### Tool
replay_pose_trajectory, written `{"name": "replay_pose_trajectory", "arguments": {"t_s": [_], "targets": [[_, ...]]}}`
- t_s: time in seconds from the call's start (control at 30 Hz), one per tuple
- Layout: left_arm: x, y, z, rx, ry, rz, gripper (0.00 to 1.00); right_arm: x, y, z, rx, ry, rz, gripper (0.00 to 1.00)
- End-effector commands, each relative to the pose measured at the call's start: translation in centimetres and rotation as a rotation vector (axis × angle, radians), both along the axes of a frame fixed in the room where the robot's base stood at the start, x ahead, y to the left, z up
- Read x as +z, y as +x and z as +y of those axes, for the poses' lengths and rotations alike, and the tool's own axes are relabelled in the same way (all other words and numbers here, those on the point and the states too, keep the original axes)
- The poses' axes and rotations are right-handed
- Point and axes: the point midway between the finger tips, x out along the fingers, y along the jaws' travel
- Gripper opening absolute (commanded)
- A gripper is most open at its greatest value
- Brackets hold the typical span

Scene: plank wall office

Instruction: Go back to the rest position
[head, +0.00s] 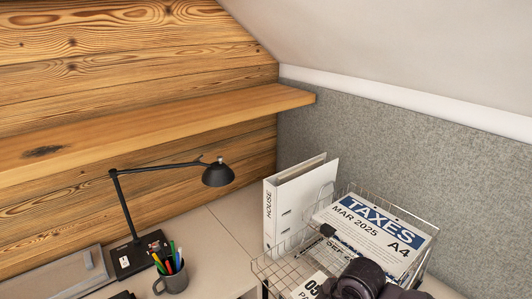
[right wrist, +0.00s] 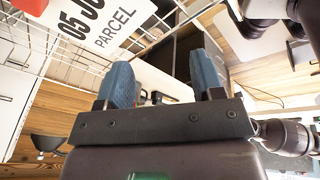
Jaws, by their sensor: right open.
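My right gripper (right wrist: 162,80) shows in the right wrist view with its two blue fingers spread wide apart and nothing between them. The wire basket (right wrist: 28,32) is close by at the upper left of that view, apart from the fingers. In the head view, dark rounded parts of my right arm show at the bottom edge, in front of the basket (head: 268,272). The fingers of the right gripper cannot be made out there. My left gripper cannot be seen in the head view.
The basket holds a "TAXES MAR 2025" sheet (head: 385,222) and a "PARCEL" card (head: 308,288). A white "HOUSE" binder (head: 303,190) stands behind it. A black lamp (head: 218,175), a pen mug (head: 172,279) and a grey tray (head: 58,278) are left. A wooden shelf (head: 165,118) overhangs the desk.

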Motion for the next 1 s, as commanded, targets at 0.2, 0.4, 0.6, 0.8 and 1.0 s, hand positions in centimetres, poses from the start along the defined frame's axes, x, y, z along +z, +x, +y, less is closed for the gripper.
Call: {"name": "replay_pose_trajectory", "arguments": {"t_s": [0.2,0.4,0.6,0.8,1.0], "targets": [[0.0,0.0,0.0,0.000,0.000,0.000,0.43,-0.5,-4.2,-0.9,-0.339,0.095,0.008,0.61],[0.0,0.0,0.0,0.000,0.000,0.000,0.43,-0.5,-7.6,-3.5,-0.674,0.146,0.016,0.61],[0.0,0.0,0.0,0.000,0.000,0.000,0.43,-0.3,-11.6,-7.4,-1.038,0.163,0.016,0.61],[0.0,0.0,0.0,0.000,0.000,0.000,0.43,0.2,-15.1,-11.0,-1.319,0.150,0.003,0.61],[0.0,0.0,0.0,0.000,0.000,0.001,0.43,0.7,-18.4,-13.9,-1.540,0.122,-0.019,0.61]]}}
